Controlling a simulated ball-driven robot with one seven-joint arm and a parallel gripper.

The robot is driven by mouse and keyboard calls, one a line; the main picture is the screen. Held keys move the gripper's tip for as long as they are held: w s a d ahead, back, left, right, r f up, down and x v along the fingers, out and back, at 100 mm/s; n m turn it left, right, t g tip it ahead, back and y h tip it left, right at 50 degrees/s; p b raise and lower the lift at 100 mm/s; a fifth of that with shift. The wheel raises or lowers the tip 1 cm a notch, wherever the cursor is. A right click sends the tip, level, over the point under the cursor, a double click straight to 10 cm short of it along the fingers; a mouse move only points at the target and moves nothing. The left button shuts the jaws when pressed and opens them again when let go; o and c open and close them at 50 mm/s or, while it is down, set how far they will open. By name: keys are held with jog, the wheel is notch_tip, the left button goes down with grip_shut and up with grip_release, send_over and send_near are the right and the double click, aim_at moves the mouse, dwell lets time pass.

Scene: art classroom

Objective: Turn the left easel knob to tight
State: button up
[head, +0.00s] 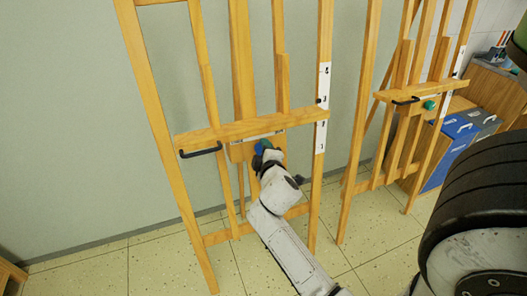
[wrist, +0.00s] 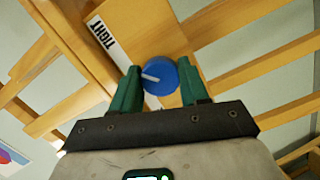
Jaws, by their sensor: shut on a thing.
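The left easel (head: 220,132) is a wooden frame in the middle of the head view. Its blue knob (wrist: 160,76) sits on a wooden block below the ledge, with a white pointer line on its face. A white label reading TIGHT (wrist: 103,33) lies to the upper left of the knob in the wrist view. In the head view the knob (head: 264,145) is partly hidden by my gripper.
A second easel (head: 420,92) with a green knob (head: 429,105) stands to the right. Blue and grey boxes (head: 459,128) and a wooden cabinet (head: 500,85) are behind it. A black handle (head: 201,151) sticks out from the left easel's ledge.

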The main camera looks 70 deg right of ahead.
jog(key=shift+m, duration=0.8)
jog(key=o, duration=1)
jog(key=b+v, duration=0.1)
jog(key=v, duration=0.9)
jog(key=shift+s+a+r, duration=0.2)
jog(key=shift+a+r, duration=0.1)
